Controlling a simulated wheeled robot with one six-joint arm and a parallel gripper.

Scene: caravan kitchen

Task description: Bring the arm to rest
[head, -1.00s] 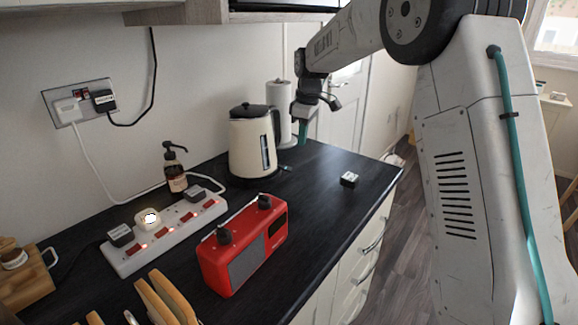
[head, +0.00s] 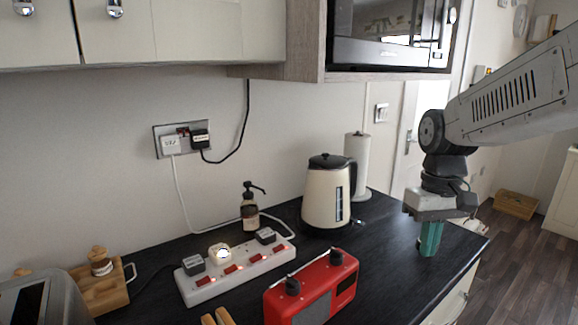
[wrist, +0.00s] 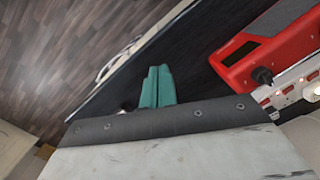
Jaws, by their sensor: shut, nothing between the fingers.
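My gripper (head: 430,238) points down over the right end of the dark worktop (head: 390,262) in the head view, right of the cream kettle. Its teal fingers are together and hold nothing. In the wrist view the teal fingers (wrist: 157,86) show closed side by side, with the worktop's edge beyond them. My arm reaches in from the right edge of the head view.
The cream kettle (head: 326,195) and a paper towel roll (head: 358,162) stand left of my gripper. A red radio (head: 312,290), a power strip (head: 235,272) and a soap bottle (head: 250,208) are further left. The microwave (head: 390,40) hangs above.

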